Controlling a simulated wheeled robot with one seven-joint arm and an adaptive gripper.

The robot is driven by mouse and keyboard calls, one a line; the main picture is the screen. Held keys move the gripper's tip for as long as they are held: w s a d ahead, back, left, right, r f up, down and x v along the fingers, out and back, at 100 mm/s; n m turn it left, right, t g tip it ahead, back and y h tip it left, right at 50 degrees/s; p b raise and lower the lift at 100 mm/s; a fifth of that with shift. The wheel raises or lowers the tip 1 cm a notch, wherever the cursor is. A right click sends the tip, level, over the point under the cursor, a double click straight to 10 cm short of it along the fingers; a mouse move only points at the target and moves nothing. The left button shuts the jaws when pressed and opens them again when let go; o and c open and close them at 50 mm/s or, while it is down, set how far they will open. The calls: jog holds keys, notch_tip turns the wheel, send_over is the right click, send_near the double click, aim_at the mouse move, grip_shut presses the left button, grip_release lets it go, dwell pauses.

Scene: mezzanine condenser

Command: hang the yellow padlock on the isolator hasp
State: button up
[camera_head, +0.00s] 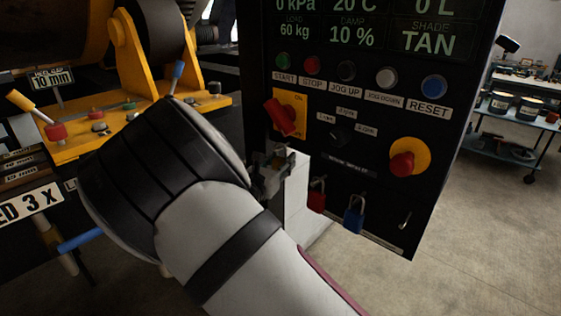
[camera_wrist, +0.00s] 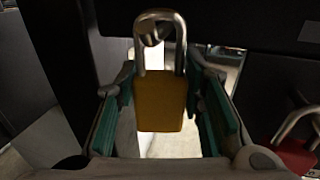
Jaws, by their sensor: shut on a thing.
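The yellow padlock (camera_wrist: 160,104) is upright between the teal finger pads of my gripper (camera_wrist: 168,112) in the wrist view, its shackle at the top. My gripper is shut on its body. A rounded metal peg end (camera_wrist: 152,37) shows inside the shackle loop; I cannot tell whether the shackle bears on it. In the head view my gripper (camera_head: 273,176) is at the panel's lower left edge, and the padlock is not discernible there. The isolator, a red handle on a yellow plate (camera_head: 291,101), is above my gripper. I cannot make out its hasp.
A red padlock (camera_head: 317,196) hangs just right of my gripper, also close in the wrist view (camera_wrist: 296,152). A blue padlock (camera_head: 354,214) and a bare hook (camera_head: 405,219) follow rightward. A red stop button (camera_head: 403,164) is on the panel. Yellow machinery (camera_head: 135,128) stands left.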

jog(key=o, duration=1.3)
